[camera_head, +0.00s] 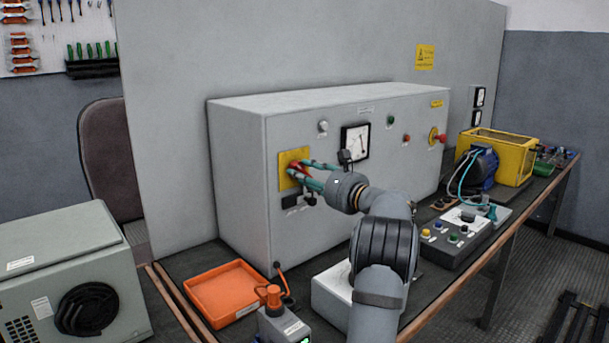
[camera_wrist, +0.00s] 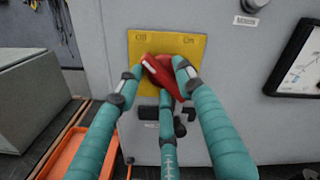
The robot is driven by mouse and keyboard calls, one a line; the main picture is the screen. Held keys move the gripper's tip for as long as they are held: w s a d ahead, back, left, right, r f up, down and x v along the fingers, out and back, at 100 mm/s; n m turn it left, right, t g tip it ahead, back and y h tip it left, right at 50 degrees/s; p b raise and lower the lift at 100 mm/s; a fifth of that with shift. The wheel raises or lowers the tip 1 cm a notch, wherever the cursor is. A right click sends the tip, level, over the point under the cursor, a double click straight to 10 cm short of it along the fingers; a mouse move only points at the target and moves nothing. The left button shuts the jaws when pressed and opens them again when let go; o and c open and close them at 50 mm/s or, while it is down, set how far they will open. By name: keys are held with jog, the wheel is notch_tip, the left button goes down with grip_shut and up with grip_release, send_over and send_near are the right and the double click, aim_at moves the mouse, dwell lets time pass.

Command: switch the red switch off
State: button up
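The red switch (camera_wrist: 162,76) is a rotary handle on a yellow plate (camera_wrist: 191,47) at the left of the grey cabinet's front. In the wrist view it slants from upper left to lower right. My gripper (camera_head: 298,169) has three teal fingers and reaches the switch from the front. In the wrist view the fingertips of my gripper (camera_wrist: 160,74) close around the handle, one on the left, one on the right and one below. They look shut on it, and parts of the handle are hidden behind them. The plate's position labels are too small to read.
The grey cabinet (camera_head: 240,210) also carries a meter (camera_head: 354,141) and a red emergency knob (camera_head: 441,138) at the right. An orange tray (camera_head: 226,291) lies on the bench below left. A control box (camera_head: 463,236) and a yellow case (camera_head: 498,158) stand to the right.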

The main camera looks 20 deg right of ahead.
jog(key=v, duration=1.2)
jog(key=x, duration=1.2)
jog(key=shift+w+r+p, duration=0.1)
jog(key=shift+r+p, duration=0.05)
jog(key=shift+p, duration=0.15)
jog(key=shift+f, duration=0.2)
